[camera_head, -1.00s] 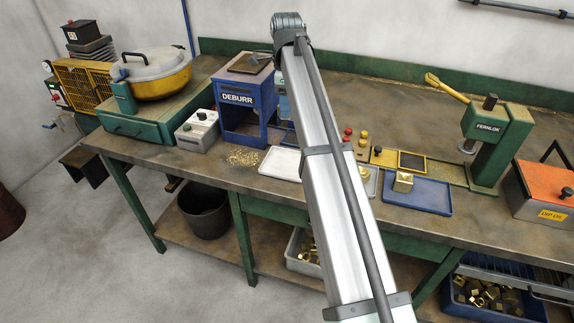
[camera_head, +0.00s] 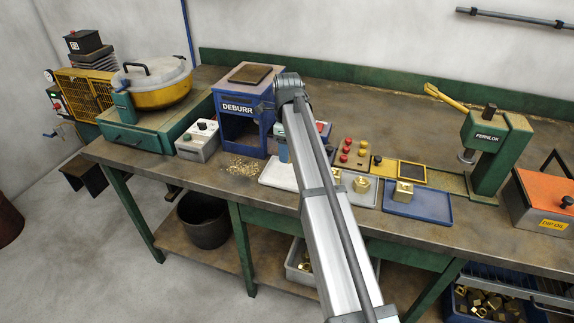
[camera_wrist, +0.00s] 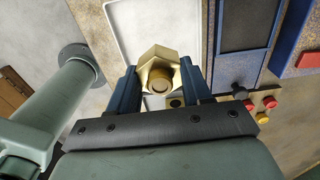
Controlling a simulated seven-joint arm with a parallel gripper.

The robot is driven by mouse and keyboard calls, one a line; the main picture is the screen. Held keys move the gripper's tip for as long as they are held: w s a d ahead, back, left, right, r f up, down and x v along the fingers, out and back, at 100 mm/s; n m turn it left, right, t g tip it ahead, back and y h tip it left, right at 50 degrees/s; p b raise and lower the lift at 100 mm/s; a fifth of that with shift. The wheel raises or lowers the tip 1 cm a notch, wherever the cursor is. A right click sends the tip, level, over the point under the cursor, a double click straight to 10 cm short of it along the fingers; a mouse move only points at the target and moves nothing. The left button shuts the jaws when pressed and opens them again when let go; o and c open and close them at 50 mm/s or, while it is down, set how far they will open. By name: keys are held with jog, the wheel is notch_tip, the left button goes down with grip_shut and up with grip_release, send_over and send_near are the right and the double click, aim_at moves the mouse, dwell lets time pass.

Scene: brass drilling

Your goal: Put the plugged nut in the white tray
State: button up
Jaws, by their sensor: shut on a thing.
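In the wrist view my gripper (camera_wrist: 160,84) is shut on a brass hex nut (camera_wrist: 155,58). A round brass face fills the nut's middle, so its hole looks plugged. The white tray (camera_wrist: 112,18) lies beyond the nut at the top of the wrist view; its visible floor is bare. In the head view the white tray (camera_head: 274,176) lies on the bench in front of the blue DEBURR machine, partly behind my arm. There the gripper is mostly hidden by my arm and the held nut cannot be made out. The nut's height above the bench is unclear.
The DEBURR machine (camera_head: 240,118) stands behind the white tray, with brass chips (camera_head: 243,168) to its left. Right of my arm are red and yellow buttons (camera_head: 347,150), a brass nut (camera_head: 361,184) on a pale tray, and a blue tray (camera_head: 425,208) holding a brass block (camera_head: 403,192).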

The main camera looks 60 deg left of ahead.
jog(key=shift+f, duration=3.1)
jog(key=shift+f, duration=0.15)
jog(key=o, duration=1.4)
notch_tip(320, 180, up, 12)
jog(key=shift+r, duration=0.15)
